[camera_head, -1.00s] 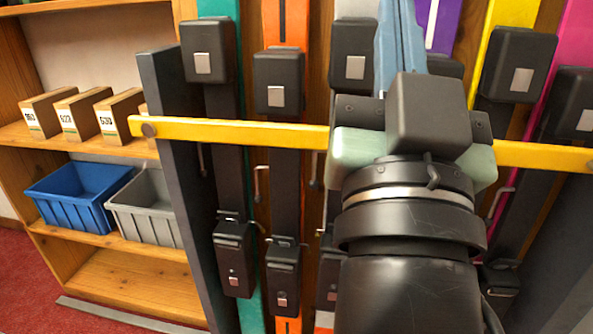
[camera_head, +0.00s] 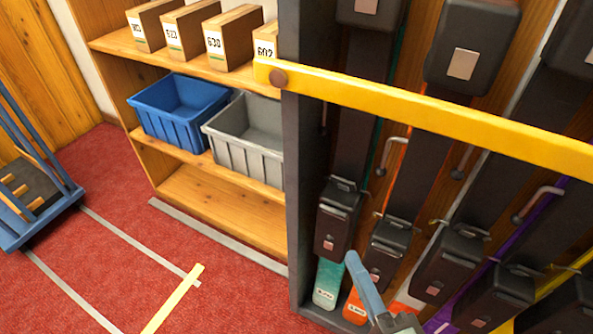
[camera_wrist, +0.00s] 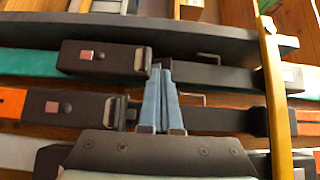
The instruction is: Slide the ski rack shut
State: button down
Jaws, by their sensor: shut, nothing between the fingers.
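The ski rack has a dark side post (camera_head: 300,180) and a yellow crossbar (camera_head: 430,112) in front of upright skis with black bindings. The teal ski (camera_head: 328,283) stands nearest the post, with an orange ski (camera_head: 355,306) beside it. My gripper (camera_head: 351,259) is low in front of these two skis; its blue fingers are shut and empty. In the wrist view the fingers (camera_wrist: 161,70) reach past the orange ski's binding (camera_wrist: 72,108) to the teal ski's binding (camera_wrist: 98,57). I cannot tell whether they touch it. The crossbar (camera_wrist: 274,90) is at the right there.
A wooden shelf (camera_head: 215,205) left of the rack holds boxes (camera_head: 235,38), a blue bin (camera_head: 180,110) and a grey bin (camera_head: 248,140). A blue trolley (camera_head: 40,195) stands far left. The red floor (camera_head: 120,275) between is open, with tape lines.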

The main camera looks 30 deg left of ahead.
jog(key=b, duration=0.2)
send_near(301, 188)
jog(key=w, duration=0.4)
jog(key=shift+w+a+f, duration=0.1)
jog(key=shift+a, duration=0.1)
jog(key=a, duration=0.3)
jog(key=shift+a+b, duration=0.2)
jog(key=shift+b, duration=0.15)
jog(key=shift+a, duration=0.35)
jog(key=shift+a, duration=0.15)
